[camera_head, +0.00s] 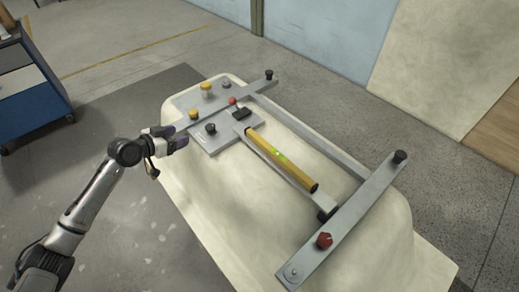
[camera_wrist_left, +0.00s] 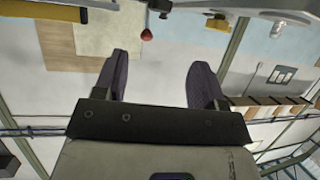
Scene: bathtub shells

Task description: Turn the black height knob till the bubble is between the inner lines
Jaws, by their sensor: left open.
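A yellow spirit level (camera_head: 265,145) lies along a bar of the grey metal frame, with a small green vial (camera_head: 278,153); its bubble and lines are too small to read. Black knobs show on the left plate (camera_head: 210,128), at the far end (camera_head: 269,74) and at the right end (camera_head: 400,156); I cannot tell which is the height knob. My left gripper (camera_head: 180,139) is open and empty beside the plate's left edge, apart from the near black knob. Its spread fingers show in the left wrist view (camera_wrist_left: 158,80). My right gripper is not in view.
The frame rests on a cream bathtub shell (camera_head: 205,205). Red knobs (camera_head: 324,240) (camera_head: 232,100), yellow knobs (camera_head: 206,86) (camera_head: 193,114) and a grey knob (camera_head: 224,83) stand up from it. A blue cart (camera_head: 32,105) stands at the left. The floor around is mostly clear.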

